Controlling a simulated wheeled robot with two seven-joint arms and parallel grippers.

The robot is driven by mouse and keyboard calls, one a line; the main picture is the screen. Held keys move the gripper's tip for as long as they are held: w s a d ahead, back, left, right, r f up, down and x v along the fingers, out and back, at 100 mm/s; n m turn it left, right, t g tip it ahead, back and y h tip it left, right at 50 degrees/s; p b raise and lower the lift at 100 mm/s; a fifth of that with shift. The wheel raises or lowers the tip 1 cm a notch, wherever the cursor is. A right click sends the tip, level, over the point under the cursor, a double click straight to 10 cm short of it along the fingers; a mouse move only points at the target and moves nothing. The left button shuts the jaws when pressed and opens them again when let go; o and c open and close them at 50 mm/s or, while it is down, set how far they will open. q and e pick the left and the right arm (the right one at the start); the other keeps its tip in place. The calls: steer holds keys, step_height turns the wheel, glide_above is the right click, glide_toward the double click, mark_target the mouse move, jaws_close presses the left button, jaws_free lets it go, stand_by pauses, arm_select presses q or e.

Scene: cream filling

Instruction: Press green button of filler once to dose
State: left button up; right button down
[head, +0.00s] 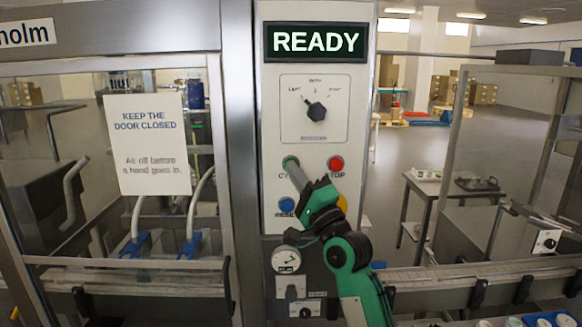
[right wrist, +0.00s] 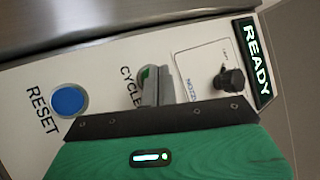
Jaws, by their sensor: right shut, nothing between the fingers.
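The filler's control panel (head: 268,120) stands upright in the middle of the head view. The green button (head: 289,160), labelled CYCLE, is mostly covered by the tip of my right gripper (head: 292,168). In the right wrist view, a green sliver of the button (right wrist: 146,72) shows beside the grey fingers (right wrist: 159,80). The fingers are shut with nothing between them and point at the button. I cannot tell whether they touch it or press it in. The display (head: 316,42) reads READY. My left gripper is not in view.
A red STOP button (head: 336,163) sits just right of the green one, and a blue RESET button (head: 286,204) below it. A yellow part (head: 342,203) is half hidden by my arm. A selector knob (head: 316,111) is above. Glazed doors flank the panel.

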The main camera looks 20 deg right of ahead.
steer(key=shift+w, duration=0.1)
stand_by(0.5)
steer(key=shift+s+a+p, duration=0.2)
steer(key=shift+s+p, duration=0.25)
steer(key=shift+s, duration=0.4)
steer(key=s+p, duration=0.1)
steer(key=s, duration=0.1)
steer(key=s+a+p, duration=0.1)
steer(key=s, duration=0.1)
steer(key=shift+s+a, duration=0.15)
steer(key=shift+s, duration=0.25)
